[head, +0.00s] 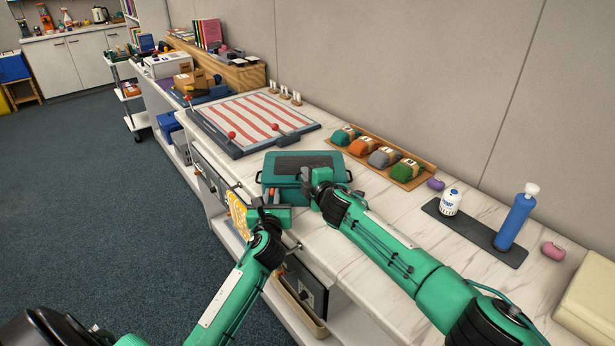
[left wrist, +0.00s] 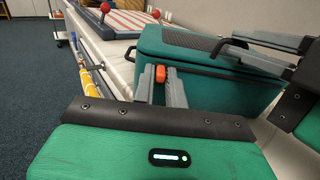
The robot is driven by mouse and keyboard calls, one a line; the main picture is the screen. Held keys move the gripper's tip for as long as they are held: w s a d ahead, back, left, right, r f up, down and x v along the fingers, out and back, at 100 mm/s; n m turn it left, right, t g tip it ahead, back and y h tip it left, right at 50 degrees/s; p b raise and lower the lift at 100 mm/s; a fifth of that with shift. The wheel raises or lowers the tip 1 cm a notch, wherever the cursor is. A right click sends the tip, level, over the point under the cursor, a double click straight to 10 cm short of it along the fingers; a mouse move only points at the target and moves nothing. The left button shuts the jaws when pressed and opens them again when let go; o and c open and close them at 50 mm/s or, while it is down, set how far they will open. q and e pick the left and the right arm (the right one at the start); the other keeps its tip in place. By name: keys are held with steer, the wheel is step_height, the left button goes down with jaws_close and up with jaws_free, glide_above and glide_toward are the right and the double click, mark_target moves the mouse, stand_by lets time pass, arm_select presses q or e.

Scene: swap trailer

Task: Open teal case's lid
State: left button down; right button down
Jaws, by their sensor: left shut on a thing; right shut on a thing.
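The teal case (head: 281,162) stands on the white counter, its lid down, with a dark panel (head: 306,163) on top. In the left wrist view, its teal front (left wrist: 205,85) fills the upper right. My left gripper (head: 270,199) is at the case's front; its fingers are shut around a small orange latch (left wrist: 160,74). My right gripper (head: 304,178) is at the front right of the case.
A red-and-white striped board (head: 255,118) with red knobs lies left of the case. A wooden tray (head: 398,176) with several coloured pouches is behind right. A blue bottle (head: 514,222) and white canister (head: 451,201) stand on a dark mat farther right. The counter's front edge runs close before the case.

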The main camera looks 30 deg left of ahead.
steer(key=r, duration=0.1)
steer(key=w+r, duration=0.1)
steer(key=r, duration=0.1)
steer(key=a+r, duration=0.1)
steer(key=shift+w+r, duration=0.2)
steer(key=shift+r, duration=0.15)
steer(key=c, duration=1.8)
jaws_free()
steer(key=shift+c, duration=0.2)
steer(key=shift+d, duration=0.15)
steer(key=v, duration=1.2)
steer(key=shift+f, duration=0.15)
